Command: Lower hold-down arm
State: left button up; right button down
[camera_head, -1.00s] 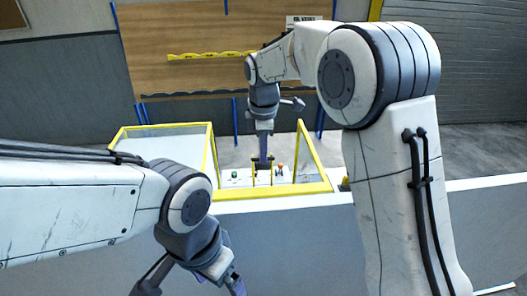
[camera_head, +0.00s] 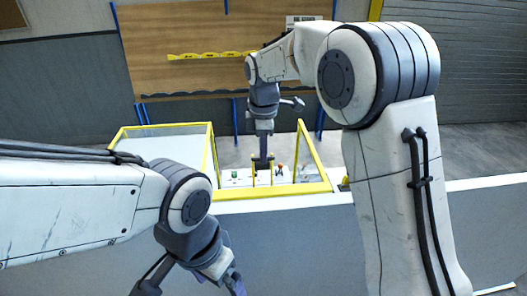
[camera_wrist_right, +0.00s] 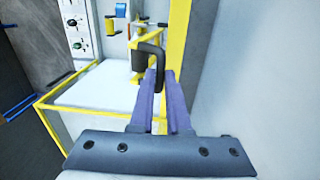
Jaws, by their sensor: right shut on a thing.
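The dark curved handle (camera_wrist_right: 158,48) shows in the right wrist view, next to a dark roller on a yellow bar (camera_wrist_right: 150,72). I take the handle to belong to the hold-down arm, but the full arm is hard to make out. My right gripper (camera_wrist_right: 160,72) is shut on the handle, with its two purple fingers close together. In the head view my right gripper (camera_head: 263,172) points down inside the yellow-framed machine; the handle is too small to make out there. My left gripper (camera_head: 235,284) is low in the head view, partly cut off, away from the machine.
A yellow frame (camera_head: 283,193) borders the machine opening, and a sloping yellow post (camera_head: 312,160) stands right of my right gripper. A control panel with dials (camera_wrist_right: 77,27) is at the upper left of the right wrist view. A pale wall closes in at right there.

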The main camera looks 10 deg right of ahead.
jog(key=w+f, duration=0.2)
jog(key=w, duration=0.9)
jog(key=shift+w, duration=0.35)
